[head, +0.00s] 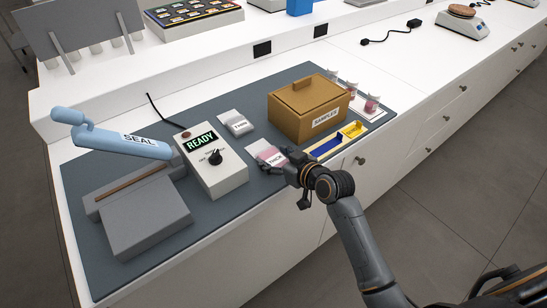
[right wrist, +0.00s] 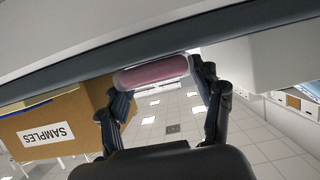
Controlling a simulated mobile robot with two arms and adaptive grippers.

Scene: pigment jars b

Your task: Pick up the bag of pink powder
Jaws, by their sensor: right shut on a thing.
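The bag of pink powder (head: 262,150) is a small clear pouch with a white label reading "THICK". It is at the front of the dark mat, right of the sealer's control box. My right gripper (head: 288,168) is shut on its near right end. In the right wrist view the pink bag (right wrist: 153,73) lies across between the two fingers, close against the dark mat edge. I cannot tell whether it is clear of the mat. My left gripper is not in view.
A cardboard "SAMPLES" box (head: 296,117) stands just behind my right gripper. The grey control box (head: 212,168) reads "READY", beside the blue sealer handle (head: 118,139). Another bag labelled "THIN" (head: 237,125) lies behind.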

